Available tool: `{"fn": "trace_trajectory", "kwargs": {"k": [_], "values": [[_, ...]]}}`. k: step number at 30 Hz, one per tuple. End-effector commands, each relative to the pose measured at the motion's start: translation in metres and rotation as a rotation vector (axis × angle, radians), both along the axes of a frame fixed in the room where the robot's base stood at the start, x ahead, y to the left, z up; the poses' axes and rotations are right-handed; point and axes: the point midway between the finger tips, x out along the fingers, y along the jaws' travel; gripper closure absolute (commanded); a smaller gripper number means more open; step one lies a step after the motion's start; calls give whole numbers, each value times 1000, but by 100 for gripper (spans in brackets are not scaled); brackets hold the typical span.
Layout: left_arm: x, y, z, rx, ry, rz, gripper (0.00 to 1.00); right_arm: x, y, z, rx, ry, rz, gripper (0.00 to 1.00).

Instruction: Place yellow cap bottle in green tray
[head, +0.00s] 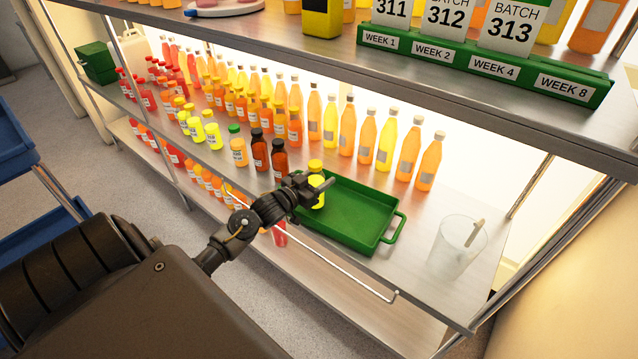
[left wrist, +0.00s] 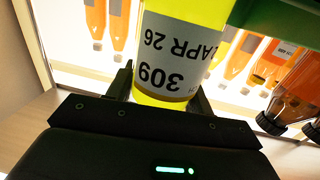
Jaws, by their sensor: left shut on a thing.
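The yellow cap bottle (head: 316,188) is held by my left gripper (head: 312,189) at the left end of the green tray (head: 355,212). In the left wrist view the bottle (left wrist: 178,55) fills the space between the fingers, and its label reads 309 and APR 26 upside down. The gripper (left wrist: 165,88) is shut on it. The tray looks empty otherwise; part of its green wall (left wrist: 270,15) shows beside the bottle. I cannot tell whether the bottle touches the tray floor. My right gripper is not in view.
Two dark brown bottles (head: 279,160) and a green cap bottle (head: 238,148) stand left of the tray. Rows of orange and yellow bottles (head: 347,125) stand behind it. A clear beaker (head: 456,245) is to the right. A thin rail (head: 340,268) runs along the front; the upper shelf (head: 440,75) overhangs.

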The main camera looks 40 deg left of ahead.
Motion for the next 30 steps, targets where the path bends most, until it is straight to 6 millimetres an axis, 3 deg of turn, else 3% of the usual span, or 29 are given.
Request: {"fn": "trace_trajectory", "kwargs": {"k": [4, 16, 17, 21, 30], "values": [[0, 0, -16, 0, 0, 1, 79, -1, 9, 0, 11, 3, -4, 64], [0, 0, -20, 0, -2, 1, 79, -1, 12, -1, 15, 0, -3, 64], [-1, 0, -20, 0, 0, 1, 45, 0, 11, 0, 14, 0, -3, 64], [-1, 0, -19, 0, 0, 1, 27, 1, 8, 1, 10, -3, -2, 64], [-1, 0, -18, 0, 0, 1, 27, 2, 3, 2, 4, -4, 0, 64]]}}
